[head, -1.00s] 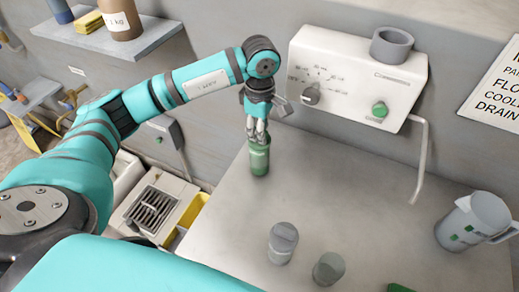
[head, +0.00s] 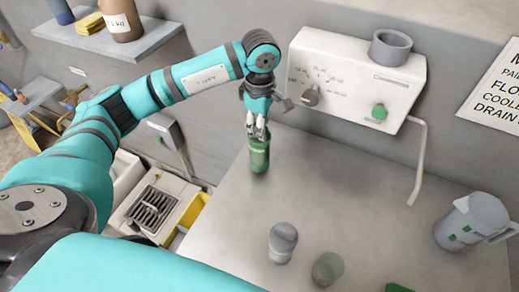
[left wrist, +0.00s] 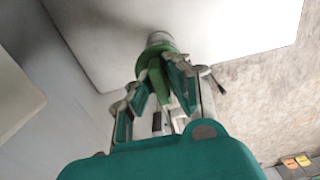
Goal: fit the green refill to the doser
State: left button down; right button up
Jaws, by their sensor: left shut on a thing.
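My left gripper (head: 256,130) points down and is shut on the top of the green refill (head: 259,156), an upright green cylinder at the left end of the grey counter. I cannot tell whether its base touches the counter. In the left wrist view the green refill (left wrist: 153,66) sits between the fingers (left wrist: 165,85), with a pale end showing beyond it. The doser (head: 352,82) is a white wall box with a dial, a green knob, an open grey ring socket (head: 391,47) on top and a bent spout pipe. My right gripper is not in view.
A jug (head: 471,221) stands at the right, and a green item (head: 398,288) shows at the bottom edge. The middle of the counter (head: 340,195) is clear. A shelf (head: 110,35) is at upper left.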

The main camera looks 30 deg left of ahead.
pick_arm(q)
jog(key=shift+r+p, duration=1)
jog(key=shift+r, duration=1.2)
